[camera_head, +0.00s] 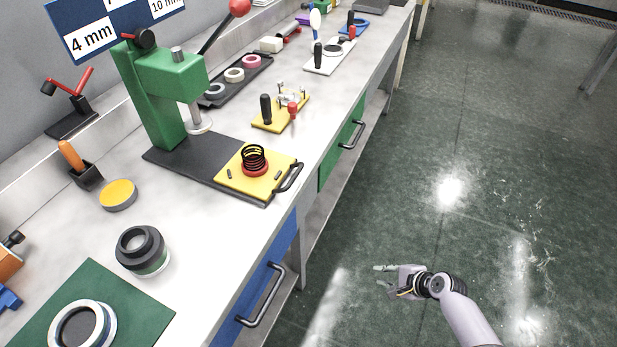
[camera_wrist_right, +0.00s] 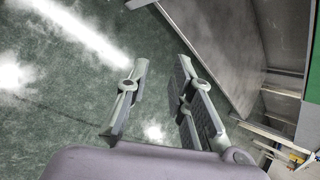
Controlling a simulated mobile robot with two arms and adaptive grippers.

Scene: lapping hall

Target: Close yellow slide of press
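The green press (camera_head: 168,92) stands on a black base plate (camera_head: 180,152) on the workbench. Its yellow slide (camera_head: 232,177) sits at the front right end of the base plate, out from under the ram (camera_head: 197,122). The slide carries a black coil spring (camera_head: 254,157) on a red ring, and a black handle (camera_head: 289,178) at its front edge by the bench edge. My right gripper (camera_head: 382,275) is over the floor, right of the bench and apart from the slide. In the right wrist view its fingers (camera_wrist_right: 158,105) are spread and empty. My left gripper is not in view.
The press lever has a red knob (camera_head: 239,7). A yellow fixture (camera_head: 281,112) and a dark tray of rings (camera_head: 238,78) stand behind. A dark ring stack (camera_head: 142,248) and green mat (camera_head: 128,303) are in front. Blue drawer handle (camera_head: 262,296) protrudes. The floor at right is clear.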

